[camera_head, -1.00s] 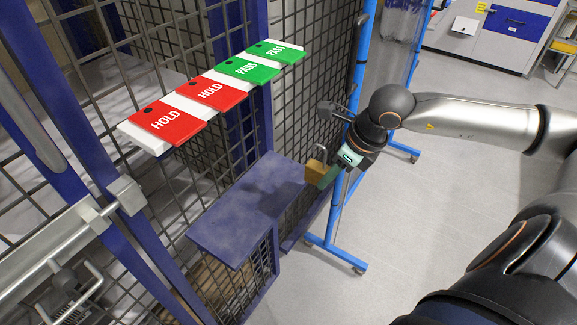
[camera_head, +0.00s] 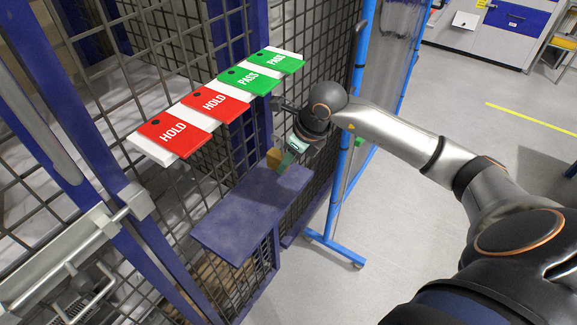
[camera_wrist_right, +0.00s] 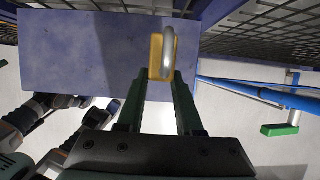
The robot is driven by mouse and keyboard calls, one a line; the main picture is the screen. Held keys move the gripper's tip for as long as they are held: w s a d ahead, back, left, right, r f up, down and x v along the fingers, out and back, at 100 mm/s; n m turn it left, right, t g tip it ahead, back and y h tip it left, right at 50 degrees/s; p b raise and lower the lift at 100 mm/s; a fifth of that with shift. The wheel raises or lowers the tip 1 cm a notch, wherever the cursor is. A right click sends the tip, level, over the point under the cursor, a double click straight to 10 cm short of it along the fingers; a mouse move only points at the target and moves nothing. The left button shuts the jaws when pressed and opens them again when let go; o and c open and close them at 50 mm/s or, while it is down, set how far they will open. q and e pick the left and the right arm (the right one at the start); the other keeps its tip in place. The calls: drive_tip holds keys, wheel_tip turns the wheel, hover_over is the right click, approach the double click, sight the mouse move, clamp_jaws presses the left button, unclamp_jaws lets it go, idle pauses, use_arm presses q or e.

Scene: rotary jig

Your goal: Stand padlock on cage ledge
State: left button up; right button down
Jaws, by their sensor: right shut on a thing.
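The brass padlock (camera_head: 275,158) is at the back right part of the purple cage ledge (camera_head: 232,217) in the head view. In the right wrist view the padlock (camera_wrist_right: 156,60) shows its yellow body and silver shackle from above, over the right part of the ledge (camera_wrist_right: 80,50). My right gripper (camera_head: 284,166) is shut on the padlock, its green fingers (camera_wrist_right: 160,85) on either side of the body. The padlock looks upright. I cannot tell whether its base touches the ledge.
Above the ledge, a row of red HOLD tags (camera_head: 172,133) and green PASS tags (camera_head: 249,80) runs along the mesh cage. A blue-framed stand (camera_head: 345,180) is just right of the ledge. The ledge's front left part is bare.

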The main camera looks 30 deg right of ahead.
drive_tip(key=shift+f, duration=1.3)
drive_tip(key=shift+f, duration=0.15)
drive_tip(key=c, duration=0.6)
unclamp_jaws()
drive_tip(key=shift+o, duration=0.2)
drive_tip(key=shift+r, duration=0.3)
drive_tip(key=v, duration=0.7)
drive_tip(key=shift+s, duration=0.15)
